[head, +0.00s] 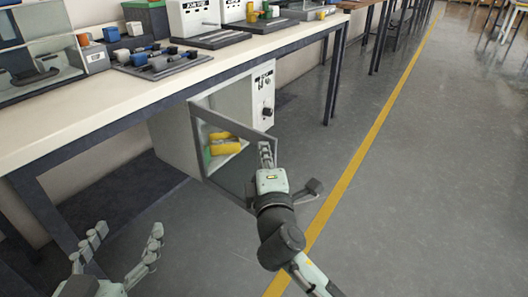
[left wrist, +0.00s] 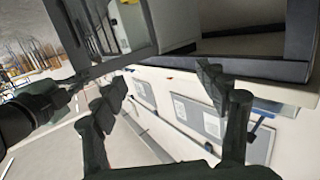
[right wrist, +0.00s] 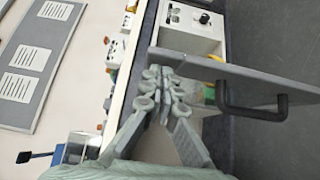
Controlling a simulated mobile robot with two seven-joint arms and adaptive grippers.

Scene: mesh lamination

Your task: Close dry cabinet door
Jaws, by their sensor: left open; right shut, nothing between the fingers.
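The dry cabinet (head: 262,100) is a white box under the workbench with a control panel on its front right. Its door (head: 231,125), a dark frame with a clear pane, stands open, swung out toward me. Yellow things (head: 224,146) show inside through the pane. My right gripper (head: 265,148) is shut and empty at the door's free edge; I cannot tell whether it touches. In the right wrist view the door (right wrist: 225,68) carries a black handle (right wrist: 255,112) beside my shut fingers. My left gripper (head: 125,250) is open and empty, low at the left, apart from the door.
The workbench (head: 95,110) runs above the cabinet, with trays and instruments on top. Its dark legs (head: 334,75) stand at both sides of the cabinet. The grey floor right of the yellow line (head: 375,130) is clear.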

